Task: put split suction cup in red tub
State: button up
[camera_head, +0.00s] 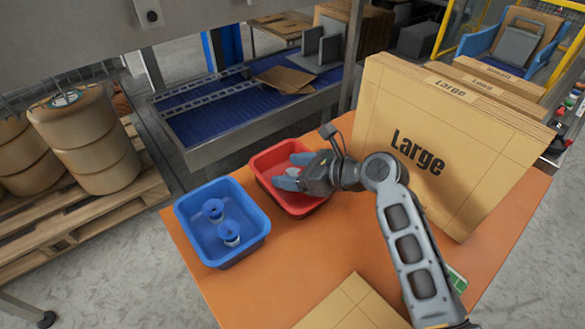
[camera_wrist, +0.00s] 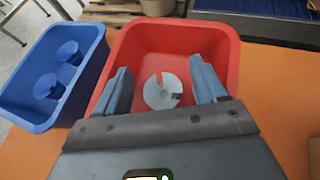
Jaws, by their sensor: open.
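The red tub (camera_head: 265,160) stands on the orange table, and it also shows in the wrist view (camera_wrist: 218,48). The split suction cup (camera_wrist: 162,91) is a pale grey disc with a notch cut in its right side. It is inside the red tub's outline, between my fingers in the picture; whether it rests on the floor is hard to tell. In the head view only a pale bit of it (camera_head: 292,172) shows. My gripper (camera_head: 291,172) is over the tub with its blue-grey fingers spread, one on each side of the cup; it also shows in the wrist view (camera_wrist: 160,82).
A blue tub (camera_head: 186,222) with two blue suction cups (camera_head: 222,222) stands left of the red tub. Upright cardboard marked Large (camera_head: 400,140) stands at the right. A flat carton (camera_head: 352,305) lies at the front. The orange table (camera_head: 290,262) is bare between them.

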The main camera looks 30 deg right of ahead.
jog(key=shift+s+f, duration=0.1)
jog(key=shift+f, duration=0.3)
jog(key=shift+r, duration=0.2)
jog(key=r+v, duration=0.1)
jog(key=v, duration=1.1)
jog(key=shift+r+p, duration=0.15)
jog(key=shift+p, duration=0.25)
